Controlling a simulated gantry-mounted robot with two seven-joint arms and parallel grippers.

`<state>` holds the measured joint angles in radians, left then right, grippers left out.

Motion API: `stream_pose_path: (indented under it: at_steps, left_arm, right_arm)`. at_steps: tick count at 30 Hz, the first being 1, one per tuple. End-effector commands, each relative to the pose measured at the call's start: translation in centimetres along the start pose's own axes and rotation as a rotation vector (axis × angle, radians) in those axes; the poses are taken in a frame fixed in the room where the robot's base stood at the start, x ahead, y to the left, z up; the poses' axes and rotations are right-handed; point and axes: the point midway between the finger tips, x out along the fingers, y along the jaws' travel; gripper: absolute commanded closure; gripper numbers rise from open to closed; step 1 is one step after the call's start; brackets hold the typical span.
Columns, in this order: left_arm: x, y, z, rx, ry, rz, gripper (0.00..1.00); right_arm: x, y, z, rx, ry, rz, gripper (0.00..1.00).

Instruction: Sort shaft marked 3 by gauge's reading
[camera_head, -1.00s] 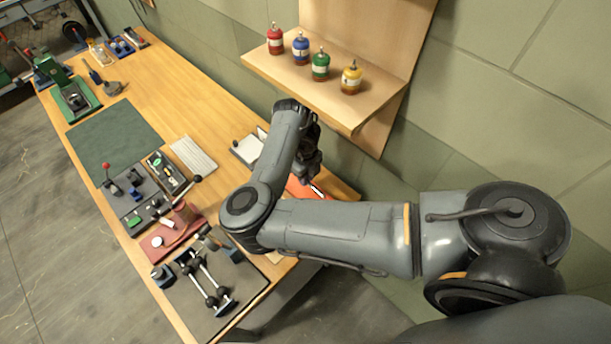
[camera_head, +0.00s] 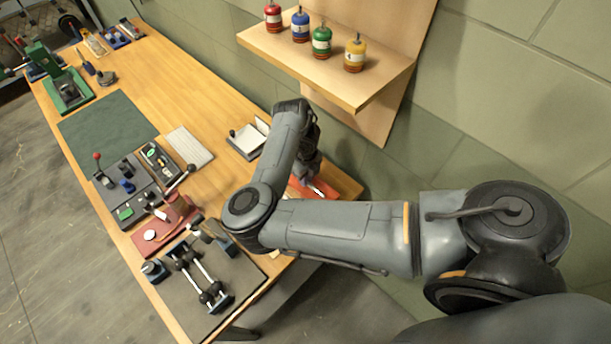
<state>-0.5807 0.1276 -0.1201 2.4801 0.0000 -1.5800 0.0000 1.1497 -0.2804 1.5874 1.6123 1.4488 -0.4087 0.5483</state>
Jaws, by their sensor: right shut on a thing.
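My right gripper (camera_head: 311,179) is at the end of the grey arm, low over an orange-red tray (camera_head: 328,194) at the table's right end. It is shut on a small bright, slim piece (camera_head: 319,191), which looks like a shaft; its mark is too small to read. The fingers are mostly hidden by my wrist. A red plate (camera_head: 146,245) with a round white dial (camera_head: 150,235), perhaps the gauge, lies at the near left; its reading is not legible. Two silver rods with dark balls (camera_head: 190,273) rest on a dark mat (camera_head: 237,292). My left gripper is not in view.
A wall shelf (camera_head: 370,88) with red, blue, green and yellow containers overhangs the table's right side. The green mat (camera_head: 106,128) is bare.

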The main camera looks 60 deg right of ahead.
Motion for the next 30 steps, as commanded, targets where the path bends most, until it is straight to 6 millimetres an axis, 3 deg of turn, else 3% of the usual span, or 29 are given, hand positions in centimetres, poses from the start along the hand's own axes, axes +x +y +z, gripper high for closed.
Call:
stream_pose_path:
  at_steps: [9, 10, 15, 24, 30]
  left_arm:
    - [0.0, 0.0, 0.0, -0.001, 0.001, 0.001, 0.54]
    - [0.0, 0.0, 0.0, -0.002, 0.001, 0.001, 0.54]
    - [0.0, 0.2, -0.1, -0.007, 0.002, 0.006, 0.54]
    - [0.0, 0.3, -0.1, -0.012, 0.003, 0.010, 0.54]
    - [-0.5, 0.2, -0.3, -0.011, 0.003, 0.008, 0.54]
  right_arm:
    - [0.0, 0.0, 0.0, 0.001, 0.000, 0.000, 1.00]
    - [0.0, 0.0, 0.0, 0.001, 0.000, 0.000, 0.79]
    - [0.0, 0.0, 0.0, 0.001, 0.000, 0.000, 0.54]
    - [-0.1, 0.0, 0.0, 0.001, 0.000, 0.000, 0.54]
    - [-1.9, 0.0, 0.1, 0.002, -0.003, 0.001, 0.54]
